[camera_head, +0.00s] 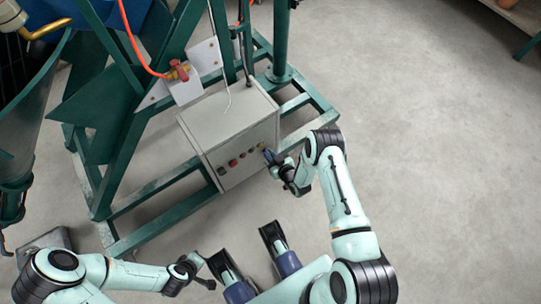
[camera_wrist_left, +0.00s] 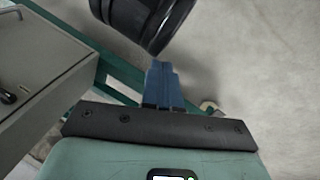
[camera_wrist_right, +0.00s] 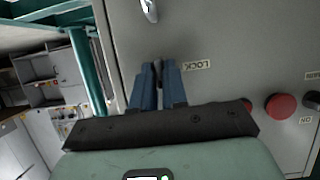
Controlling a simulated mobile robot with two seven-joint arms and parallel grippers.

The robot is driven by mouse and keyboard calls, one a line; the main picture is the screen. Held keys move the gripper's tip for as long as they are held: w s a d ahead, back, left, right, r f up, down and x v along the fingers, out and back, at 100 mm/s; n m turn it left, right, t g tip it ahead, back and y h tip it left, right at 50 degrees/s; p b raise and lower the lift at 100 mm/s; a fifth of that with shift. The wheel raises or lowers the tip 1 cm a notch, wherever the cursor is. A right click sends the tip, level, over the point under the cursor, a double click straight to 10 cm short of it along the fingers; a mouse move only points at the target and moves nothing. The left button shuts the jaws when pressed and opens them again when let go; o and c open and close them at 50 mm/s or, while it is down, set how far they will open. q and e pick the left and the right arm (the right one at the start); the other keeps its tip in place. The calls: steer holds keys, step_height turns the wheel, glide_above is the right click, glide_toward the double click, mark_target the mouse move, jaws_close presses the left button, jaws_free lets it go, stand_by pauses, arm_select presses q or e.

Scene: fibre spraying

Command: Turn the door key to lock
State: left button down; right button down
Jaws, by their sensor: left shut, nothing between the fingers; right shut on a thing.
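The grey control box (camera_head: 222,112) stands in the green frame, with a row of buttons and knobs on its front. My right gripper (camera_head: 268,156) is at the right end of that front. In the right wrist view its blue fingers (camera_wrist_right: 159,72) are shut on the small dark door key (camera_wrist_right: 158,70), beside the LOCK label (camera_wrist_right: 197,66). The fingers cover most of the key, so its turn angle cannot be told. My left gripper (camera_head: 210,285) is low and left of centre, away from the box. Its blue fingers (camera_wrist_left: 162,84) are shut and empty in the left wrist view.
A red button (camera_wrist_right: 280,107) sits on the panel to the right of the key. A metal handle (camera_wrist_right: 149,10) is above it. Green frame beams (camera_head: 165,208) run around the box. An orange hose (camera_head: 137,45) hangs above. The floor at right (camera_head: 440,150) is clear.

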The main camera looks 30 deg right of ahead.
steer(key=c, duration=1.2)
jaws_free()
steer(key=shift+c, duration=0.2)
steer(key=shift+s, duration=0.1)
